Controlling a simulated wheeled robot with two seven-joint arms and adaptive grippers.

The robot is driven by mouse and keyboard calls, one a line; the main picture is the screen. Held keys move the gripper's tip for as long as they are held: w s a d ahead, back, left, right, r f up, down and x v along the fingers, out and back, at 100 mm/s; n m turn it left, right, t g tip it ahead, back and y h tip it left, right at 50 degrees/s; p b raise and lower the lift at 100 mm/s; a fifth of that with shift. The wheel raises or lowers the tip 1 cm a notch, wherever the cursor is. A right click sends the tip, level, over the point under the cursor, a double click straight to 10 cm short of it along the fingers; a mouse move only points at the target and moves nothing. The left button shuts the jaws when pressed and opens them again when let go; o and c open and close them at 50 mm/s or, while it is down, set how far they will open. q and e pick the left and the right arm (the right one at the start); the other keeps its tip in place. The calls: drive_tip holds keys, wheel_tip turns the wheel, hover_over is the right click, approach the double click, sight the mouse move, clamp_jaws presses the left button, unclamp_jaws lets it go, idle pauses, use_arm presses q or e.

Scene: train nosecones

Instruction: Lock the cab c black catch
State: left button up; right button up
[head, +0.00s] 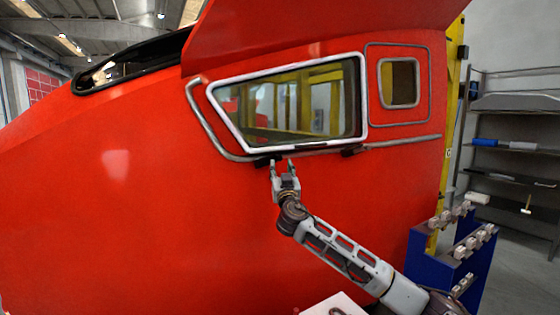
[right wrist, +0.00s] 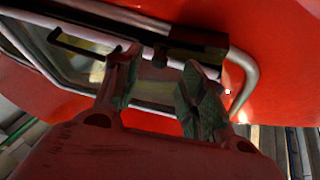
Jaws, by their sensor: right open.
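The red cab (head: 150,190) fills the head view, with a white-framed window (head: 365,95) in its side. Two small black catches show under the window's lower edge, one at the left (head: 262,161) and one at the right (head: 352,151). I cannot tell which one the task names. My right gripper (head: 282,164) is open and points up, just below and beside the left catch. In the right wrist view, black catch parts (right wrist: 190,45) lie just beyond the open fingers (right wrist: 160,62). Contact cannot be told. My left gripper is out of view.
A grey handrail (head: 212,125) curves around the window's left end and another rail (head: 405,141) runs to its right. A blue rack (head: 455,255) with several grey parts stands at the lower right. Shelves (head: 515,150) stand behind it.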

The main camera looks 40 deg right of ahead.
sight(279, 160)
drive_tip(key=shift+p+x, duration=0.8)
drive_tip(key=shift+x, duration=1.35)
clamp_jaws()
